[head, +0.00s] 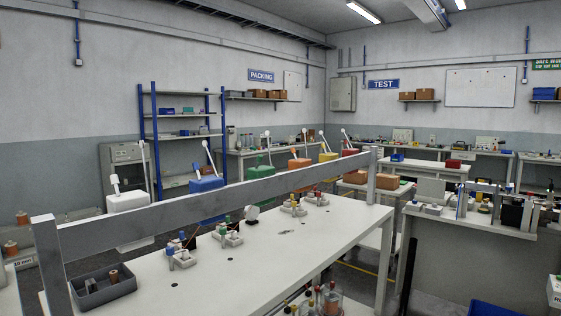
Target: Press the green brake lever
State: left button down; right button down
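A row of coloured lever units stands behind a long grey metal rail (220,195). The green brake lever unit (257,171) is near the middle of the row, with a thin lever (268,146) rising above it; the rail hides its lower part. To its left are a blue unit (207,184) and a white unit (128,201). To its right are an orange unit (300,163), a yellow unit (327,157) and a red unit (349,152). Neither of my grippers is in view.
A white table (230,270) carries small connector blocks (182,257) and a dark grey tray (104,290). The rail crosses above the table between me and the levers. A jar of connectors (328,299) stands at the bottom. A side bench (470,217) is at right.

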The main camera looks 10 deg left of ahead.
aim_at(259, 157)
jog(key=i+l+u, duration=0.35)
jog(key=i+l, duration=1.05)
jog(key=i+j, duration=0.05)
